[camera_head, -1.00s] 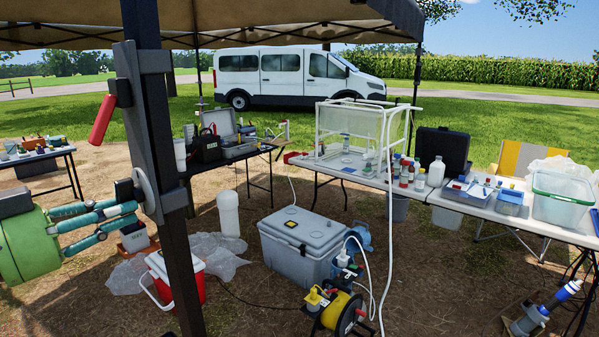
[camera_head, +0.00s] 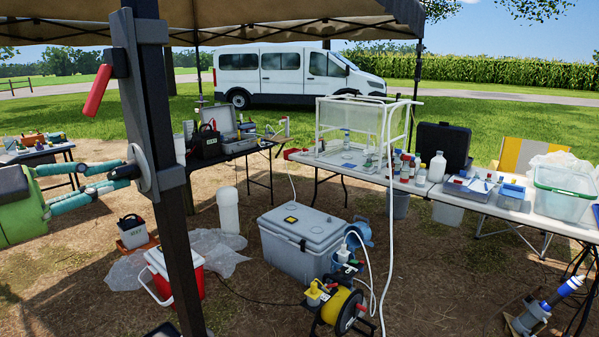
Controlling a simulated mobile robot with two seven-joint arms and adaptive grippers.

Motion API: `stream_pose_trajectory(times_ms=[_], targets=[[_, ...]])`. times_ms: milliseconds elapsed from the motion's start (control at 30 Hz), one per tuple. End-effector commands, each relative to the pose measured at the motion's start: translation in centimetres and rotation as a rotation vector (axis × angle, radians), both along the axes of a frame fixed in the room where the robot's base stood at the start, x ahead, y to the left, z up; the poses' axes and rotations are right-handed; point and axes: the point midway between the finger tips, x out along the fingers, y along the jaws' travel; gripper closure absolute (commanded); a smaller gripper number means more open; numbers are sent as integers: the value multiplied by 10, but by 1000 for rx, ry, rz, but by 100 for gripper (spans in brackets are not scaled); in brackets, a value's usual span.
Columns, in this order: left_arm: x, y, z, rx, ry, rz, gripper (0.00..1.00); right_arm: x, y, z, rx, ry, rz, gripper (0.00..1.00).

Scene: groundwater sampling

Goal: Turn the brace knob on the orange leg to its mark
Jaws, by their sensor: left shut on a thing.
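A tent leg (camera_head: 168,215) stands close in front at the left; it looks dark grey, not orange. A grey round plate (camera_head: 143,171) sits on its side, with a small dark knob (camera_head: 126,173) at the plate's left face. My left gripper (camera_head: 118,172), a green body with teal fingers, reaches in from the left and is shut on the knob. The fingers partly cover the knob, and I cannot make out a mark. A red lever (camera_head: 97,91) hangs from a clamp higher on the leg. My right gripper is not in view.
A red cooler (camera_head: 197,282) and plastic sheeting (camera_head: 221,256) lie on the ground behind the leg. A grey cooler (camera_head: 294,246) and a yellow cable reel (camera_head: 336,304) stand further right. Tables with sampling gear stand behind. Open air surrounds the knob on the left.

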Motion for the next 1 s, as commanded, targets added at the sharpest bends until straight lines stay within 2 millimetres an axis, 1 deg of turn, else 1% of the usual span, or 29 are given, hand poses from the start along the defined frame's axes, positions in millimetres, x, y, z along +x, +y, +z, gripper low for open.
stream_pose_trajectory(times_ms=[33,133,467,567,700,800,1000], targets=[[1,4,8,30,-58,10,100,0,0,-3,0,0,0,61],[1,5,10,90,-106,11,100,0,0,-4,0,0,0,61],[2,6,11,122,-132,12,100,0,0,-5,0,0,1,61],[1,6,13,210,-211,12,100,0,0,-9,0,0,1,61],[1,6,18,378,-354,14,100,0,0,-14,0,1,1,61],[2,6,20,456,-416,14,100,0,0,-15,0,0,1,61],[2,6,20,486,-438,14,100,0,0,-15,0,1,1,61]])
